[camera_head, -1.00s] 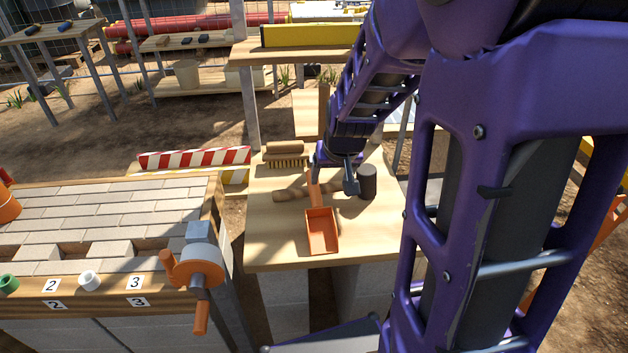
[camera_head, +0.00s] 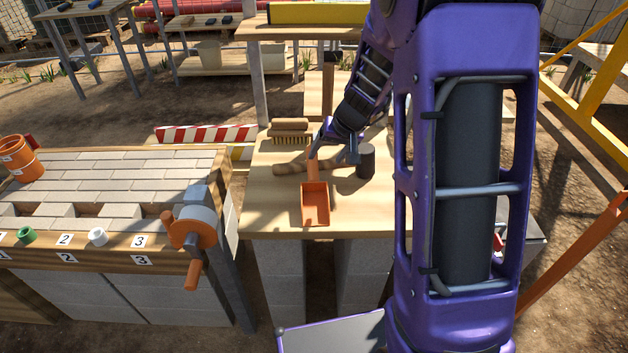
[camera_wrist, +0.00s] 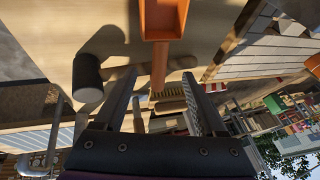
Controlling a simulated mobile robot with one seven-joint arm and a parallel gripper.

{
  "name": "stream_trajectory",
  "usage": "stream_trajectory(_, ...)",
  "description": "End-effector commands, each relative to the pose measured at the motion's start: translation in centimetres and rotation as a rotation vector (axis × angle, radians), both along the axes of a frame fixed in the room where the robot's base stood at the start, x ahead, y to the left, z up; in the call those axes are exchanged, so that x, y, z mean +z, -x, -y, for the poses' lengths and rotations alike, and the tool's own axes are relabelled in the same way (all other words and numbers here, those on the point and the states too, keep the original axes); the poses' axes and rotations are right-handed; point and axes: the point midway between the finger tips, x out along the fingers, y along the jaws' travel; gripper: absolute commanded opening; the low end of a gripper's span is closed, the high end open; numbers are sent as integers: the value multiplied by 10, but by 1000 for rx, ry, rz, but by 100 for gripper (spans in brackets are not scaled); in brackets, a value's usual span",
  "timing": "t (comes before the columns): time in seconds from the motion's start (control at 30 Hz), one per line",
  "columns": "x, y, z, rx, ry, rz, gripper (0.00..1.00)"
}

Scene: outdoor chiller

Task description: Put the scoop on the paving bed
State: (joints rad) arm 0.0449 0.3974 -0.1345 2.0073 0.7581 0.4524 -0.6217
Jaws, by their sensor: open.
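The orange scoop (camera_head: 315,203) lies on the wooden table, its pan toward the front edge and its handle pointing back. My gripper (camera_head: 333,155) is over the handle end with its fingers open and apart. In the wrist view the scoop (camera_wrist: 163,18) is at the top, and its handle runs down between the two open fingertips (camera_wrist: 157,80). I cannot tell whether the fingers touch it. The paving bed (camera_head: 120,172) is the brick-covered bench at the left, with gaps in its front row.
A dark-headed mallet (camera_head: 366,161) lies close to the gripper, its wooden handle passing behind the scoop handle. A brush (camera_head: 290,132) lies at the table's back. An orange crank reel (camera_head: 192,228) stands at the bed's right front corner. An orange mug (camera_head: 18,160) stands on the bed's left.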

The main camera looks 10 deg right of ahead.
Motion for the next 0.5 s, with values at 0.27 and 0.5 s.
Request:
stream_trajectory(0.27,-47,-20,-9,-1,0,-2,72)
stream_trajectory(0.5,-62,-27,-13,0,1,-2,72)
